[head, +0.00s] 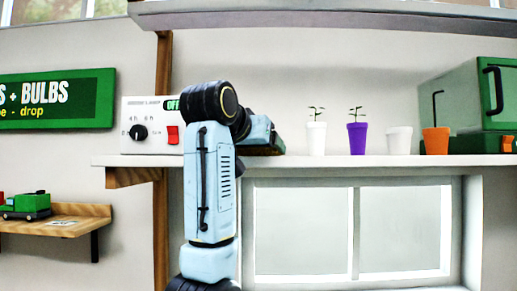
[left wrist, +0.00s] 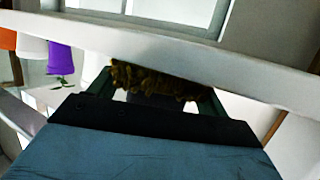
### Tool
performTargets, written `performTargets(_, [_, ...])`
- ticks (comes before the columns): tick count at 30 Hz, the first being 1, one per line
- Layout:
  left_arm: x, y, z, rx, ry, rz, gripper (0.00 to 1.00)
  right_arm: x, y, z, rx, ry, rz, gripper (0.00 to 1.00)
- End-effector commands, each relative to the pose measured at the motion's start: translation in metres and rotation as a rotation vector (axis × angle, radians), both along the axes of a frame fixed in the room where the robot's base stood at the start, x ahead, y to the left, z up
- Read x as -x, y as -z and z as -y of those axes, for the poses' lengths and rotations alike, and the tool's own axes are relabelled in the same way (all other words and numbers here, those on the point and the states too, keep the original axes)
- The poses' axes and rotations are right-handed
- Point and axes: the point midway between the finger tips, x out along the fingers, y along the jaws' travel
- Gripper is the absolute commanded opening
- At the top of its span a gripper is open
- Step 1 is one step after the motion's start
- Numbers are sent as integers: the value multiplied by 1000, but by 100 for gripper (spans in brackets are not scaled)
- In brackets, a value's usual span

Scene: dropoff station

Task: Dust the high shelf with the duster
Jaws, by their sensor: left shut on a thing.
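The white shelf (head: 360,161) runs along the wall above a window. It also crosses the left wrist view as a pale band (left wrist: 250,75). My left gripper (head: 265,143) is at the shelf in the head view, partly hidden behind my arm. In the left wrist view, its dark green fingers are shut on a fluffy yellow-brown duster (left wrist: 150,80). The duster's tufts overlap the edge of the shelf band; I cannot tell whether they touch it. The duster is not made out in the head view. My right gripper is not in view.
Right of the gripper stand a white pot with a sprout (head: 317,138), a purple pot (head: 357,139), a plain white pot (head: 398,140) and an orange pot (head: 436,140). A white control box (head: 150,125) is left of my arm. Another ledge (head: 330,18) runs above.

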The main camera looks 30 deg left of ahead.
Motion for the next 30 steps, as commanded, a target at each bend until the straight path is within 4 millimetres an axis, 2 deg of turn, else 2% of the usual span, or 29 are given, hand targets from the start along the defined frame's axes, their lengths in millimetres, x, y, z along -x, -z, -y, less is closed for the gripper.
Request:
performTargets(15, [-24, -1, -15, 0, 0, -2, 59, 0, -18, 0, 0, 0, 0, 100])
performTargets(30, [-1, 5, 0, 0, 0, -6, 59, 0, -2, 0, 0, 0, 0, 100])
